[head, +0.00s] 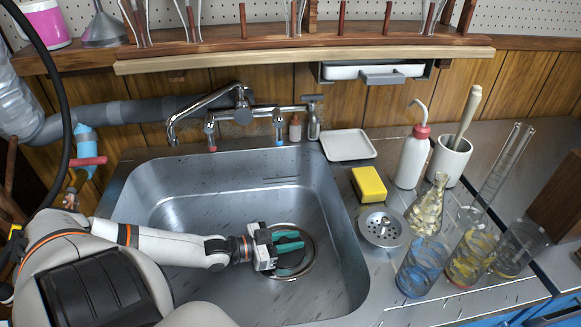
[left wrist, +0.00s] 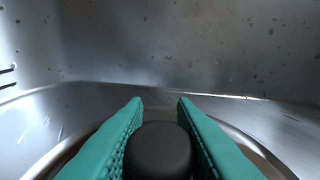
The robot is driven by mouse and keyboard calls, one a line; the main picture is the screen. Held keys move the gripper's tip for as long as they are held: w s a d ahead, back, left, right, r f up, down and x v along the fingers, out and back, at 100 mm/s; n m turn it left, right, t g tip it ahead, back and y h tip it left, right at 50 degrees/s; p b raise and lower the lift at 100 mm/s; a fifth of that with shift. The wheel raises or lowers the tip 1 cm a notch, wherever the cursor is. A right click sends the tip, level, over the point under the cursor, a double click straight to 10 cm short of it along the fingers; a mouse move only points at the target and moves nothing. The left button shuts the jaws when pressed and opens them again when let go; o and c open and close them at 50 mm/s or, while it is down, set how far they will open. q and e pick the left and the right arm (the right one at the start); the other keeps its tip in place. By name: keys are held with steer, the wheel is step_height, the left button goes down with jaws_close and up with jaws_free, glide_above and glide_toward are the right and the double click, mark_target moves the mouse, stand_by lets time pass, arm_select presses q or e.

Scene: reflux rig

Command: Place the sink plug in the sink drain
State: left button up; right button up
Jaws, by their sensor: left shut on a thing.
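My left gripper (head: 290,246) reaches down into the steel sink (head: 190,208), over the sink drain (head: 310,263). Its teal fingers (left wrist: 160,102) are shut on the sink plug (left wrist: 158,150), whose round black top shows between them in the left wrist view. The drain's round metal rim curves around behind the fingers in that view (left wrist: 48,158). The fingers cover part of the drain, and the plug's underside is hidden, so I cannot tell whether it is seated or just above the opening. My right gripper is not in view.
A faucet (head: 205,100) with two taps stands behind the sink. On the right counter are a metal strainer (head: 383,228), a yellow sponge (head: 369,184), a white dish (head: 348,145), a wash bottle (head: 412,158) and several glass beakers. The sink's far left floor is clear.

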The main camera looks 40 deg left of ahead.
arm_select(q)
steer(key=shift+f, duration=0.15)
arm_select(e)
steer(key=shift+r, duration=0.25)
arm_select(q)
steer(key=o, duration=1)
steer(key=shift+r, duration=0.2)
steer(key=p+v, duration=0.2)
steer(key=v, duration=0.3)
steer(key=shift+s+a+r+p, duration=0.1)
steer(key=shift+s+a+p, duration=0.05)
steer(key=shift+s+p, duration=0.2)
steer(key=p+v, duration=0.2)
steer(key=v, duration=0.3)
steer(key=shift+s+a, duration=0.1)
steer(key=shift+s, duration=0.05)
steer(key=shift+s+a, duration=0.2)
steer(key=shift+s, duration=0.15)
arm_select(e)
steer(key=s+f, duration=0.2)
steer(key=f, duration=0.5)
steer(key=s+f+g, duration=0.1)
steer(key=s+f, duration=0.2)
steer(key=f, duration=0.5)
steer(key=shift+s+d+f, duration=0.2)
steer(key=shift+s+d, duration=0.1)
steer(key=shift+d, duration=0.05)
